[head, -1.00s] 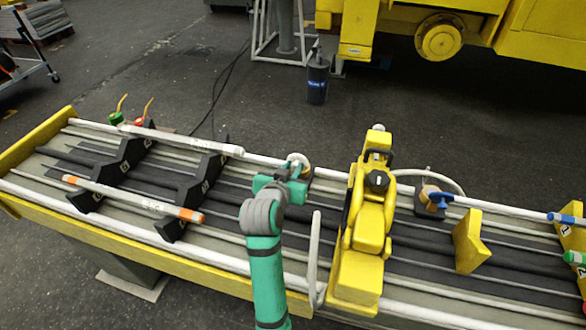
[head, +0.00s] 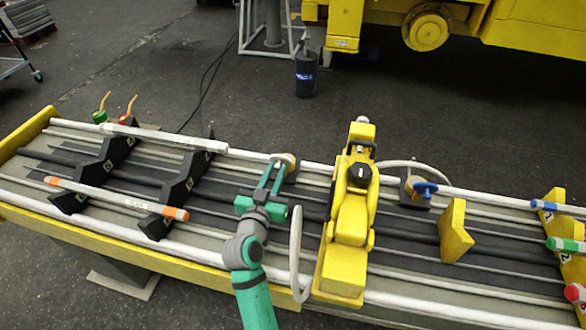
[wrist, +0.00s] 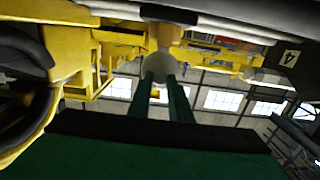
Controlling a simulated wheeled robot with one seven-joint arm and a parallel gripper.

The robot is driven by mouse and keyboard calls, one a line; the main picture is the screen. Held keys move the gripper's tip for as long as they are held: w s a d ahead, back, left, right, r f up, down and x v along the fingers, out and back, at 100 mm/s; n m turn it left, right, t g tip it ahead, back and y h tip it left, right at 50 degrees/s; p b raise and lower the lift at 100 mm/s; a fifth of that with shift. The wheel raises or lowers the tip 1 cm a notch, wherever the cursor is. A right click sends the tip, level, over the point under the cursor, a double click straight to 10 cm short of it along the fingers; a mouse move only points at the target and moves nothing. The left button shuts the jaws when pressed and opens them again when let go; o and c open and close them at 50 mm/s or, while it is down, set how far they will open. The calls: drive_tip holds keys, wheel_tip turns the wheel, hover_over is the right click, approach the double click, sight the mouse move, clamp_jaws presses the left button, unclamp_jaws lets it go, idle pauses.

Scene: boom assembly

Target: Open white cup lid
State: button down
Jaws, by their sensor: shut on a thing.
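The white cup lid (head: 283,157) is a small round, pale piece with a tan tone at the far rail of the bench, left of the yellow machine. My gripper (head: 276,171) reaches it from the near side, with its two green fingers pointing away and their tips at the lid. In the wrist view the fingers run up to a pale round piece (wrist: 157,64), and the gripper (wrist: 159,80) is shut on it. The fingers hide part of the lid, and I cannot tell whether it is apart from what is below.
The yellow machine (head: 350,225) stands close on the right, with a white curved hose (head: 296,255) beside my arm. Black notched holders (head: 180,190) carry white rods on the left. A blue-handled valve (head: 424,187) is farther right.

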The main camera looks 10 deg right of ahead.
drive_tip(key=shift+s+d+f, duration=0.1)
drive_tip(key=shift+f, duration=0.05)
drive_tip(key=c, duration=1.6)
unclamp_jaws()
drive_tip(key=shift+c, duration=0.2)
drive_tip(key=v, duration=1.1)
drive_tip(key=shift+f, duration=0.1)
